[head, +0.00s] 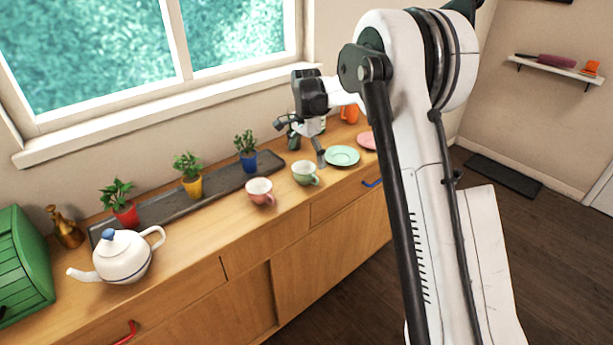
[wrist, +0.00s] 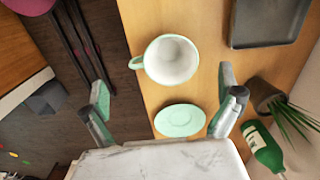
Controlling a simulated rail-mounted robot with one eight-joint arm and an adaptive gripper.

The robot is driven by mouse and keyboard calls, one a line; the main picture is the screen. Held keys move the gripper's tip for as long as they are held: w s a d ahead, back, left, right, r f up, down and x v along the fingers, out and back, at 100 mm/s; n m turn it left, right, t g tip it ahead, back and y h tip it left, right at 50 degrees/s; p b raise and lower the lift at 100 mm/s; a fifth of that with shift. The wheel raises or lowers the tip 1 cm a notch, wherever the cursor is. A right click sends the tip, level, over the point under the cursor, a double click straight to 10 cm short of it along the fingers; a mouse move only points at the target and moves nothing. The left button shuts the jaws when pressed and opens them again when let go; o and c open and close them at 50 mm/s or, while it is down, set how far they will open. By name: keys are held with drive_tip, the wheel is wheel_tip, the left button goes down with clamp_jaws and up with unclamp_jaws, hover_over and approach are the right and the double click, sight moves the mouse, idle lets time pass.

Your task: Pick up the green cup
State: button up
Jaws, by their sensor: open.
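The green cup (head: 305,173), pale green outside and white inside, stands upright on the wooden counter near its front edge. In the wrist view the green cup (wrist: 171,60) shows from above, with its handle toward the left. My gripper (head: 307,152) is above the counter, just behind the cup in the head view. In the wrist view my gripper (wrist: 165,82) has its two fingers wide apart and nothing between them touches them. The cup appears ahead of the fingertips, roughly between them. Part of the gripper is hard to make out in the head view.
A green saucer (head: 342,156) lies right of the cup, with a pink saucer (head: 367,140) beyond. A pink cup (head: 260,191) stands to its left. Potted plants on a dark tray (head: 165,208) line the back. A green bottle (wrist: 262,146) is near the right finger. A teapot (head: 122,258) stands left.

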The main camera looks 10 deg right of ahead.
sight(307, 175)
drive_tip(key=shift+d+f+p, duration=0.15)
drive_tip(key=shift+f+p, duration=0.2)
drive_tip(key=shift+f, duration=3.85)
drive_tip(key=c, duration=1)
